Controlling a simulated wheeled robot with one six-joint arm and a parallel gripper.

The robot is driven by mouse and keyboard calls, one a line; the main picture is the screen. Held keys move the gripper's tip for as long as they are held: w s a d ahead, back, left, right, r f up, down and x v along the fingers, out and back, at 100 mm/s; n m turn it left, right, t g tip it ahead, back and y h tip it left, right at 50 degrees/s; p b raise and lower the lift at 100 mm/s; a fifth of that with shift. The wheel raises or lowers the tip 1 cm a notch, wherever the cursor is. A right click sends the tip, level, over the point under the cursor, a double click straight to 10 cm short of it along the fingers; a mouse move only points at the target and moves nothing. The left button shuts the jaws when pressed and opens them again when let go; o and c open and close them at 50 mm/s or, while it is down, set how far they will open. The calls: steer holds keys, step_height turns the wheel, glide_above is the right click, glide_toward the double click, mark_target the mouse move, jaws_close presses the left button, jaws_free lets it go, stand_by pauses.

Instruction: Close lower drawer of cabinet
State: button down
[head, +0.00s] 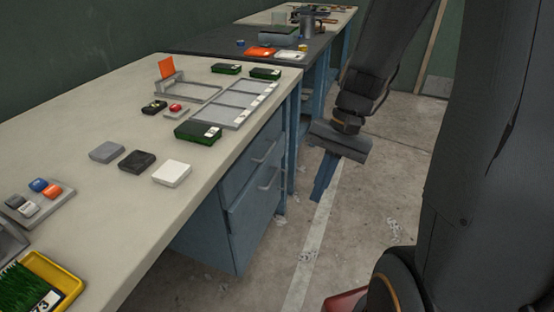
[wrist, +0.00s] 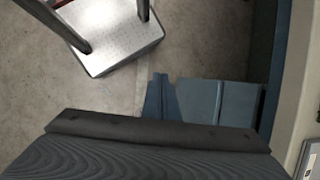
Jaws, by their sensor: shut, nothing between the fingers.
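The blue cabinet (head: 210,222) stands under the near workbench in the head view, with two drawer fronts facing the aisle. The upper drawer (head: 248,168) and the lower drawer (head: 254,210) each have a pale bar handle. The lower front seems to stand out a little beyond the upper one; how far is unclear. My gripper (head: 323,190) is shut and empty, pointing down in the aisle to the right of the drawers and apart from them. In the wrist view my gripper (wrist: 160,98) shows beside blue-grey cabinet panels (wrist: 210,100), whose lower parts my wrist hides.
The workbench top (head: 110,195) carries turf samples, small blocks and a grey divided tray (head: 243,104). A yellow tray (head: 62,275) holds turf at the near left. A dark bench (head: 225,45) stands behind. The concrete floor (head: 375,165) is open around my gripper.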

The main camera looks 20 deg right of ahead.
steer(key=w+f+m+y+b, duration=0.45)
steer(key=w+f+m, duration=0.2)
steer(key=w, duration=0.25)
steer(key=m+t+y+b, duration=0.6)
steer(key=m+t, duration=0.5)
steer(key=t, duration=0.2)
glide_toward(273, 152)
steer(key=x, duration=0.6)
steer(key=shift+w+a+b, duration=0.1)
steer(key=shift+a+b, duration=0.05)
steer(key=shift+b, duration=0.2)
steer(key=shift+x, duration=1.1)
